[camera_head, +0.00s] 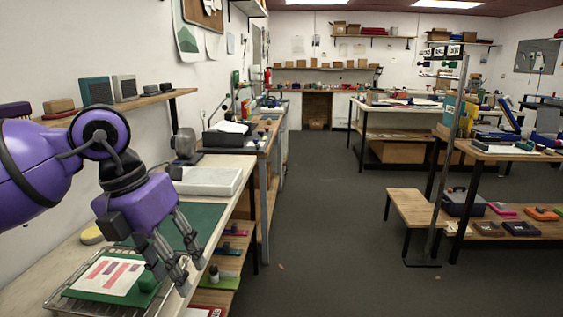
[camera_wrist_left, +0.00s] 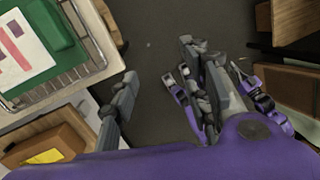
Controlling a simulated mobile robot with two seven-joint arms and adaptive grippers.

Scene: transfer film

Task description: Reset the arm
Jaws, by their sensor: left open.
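My left gripper (camera_head: 180,275) reaches in from the left, over the right edge of the workbench. Its grey fingers are spread and hold nothing. In the left wrist view its fingers (camera_wrist_left: 160,62) stand apart with dark floor between them. Below and left of the fingers, a green board (camera_head: 85,285) with a white printed sheet (camera_head: 108,274) lies on a wire rack (camera_head: 62,303). A small green block (camera_head: 148,283) sits at the board's right side, close to the fingers. More purple and grey parts of mine show beyond the fingers in the wrist view.
A green mat (camera_head: 203,220) and a pale flat box (camera_head: 208,181) lie farther along the bench. A wall shelf (camera_head: 130,103) with small boxes runs above my arm. The floor aisle (camera_head: 330,220) to the right is open. A metal post (camera_head: 447,170) stands beyond it.

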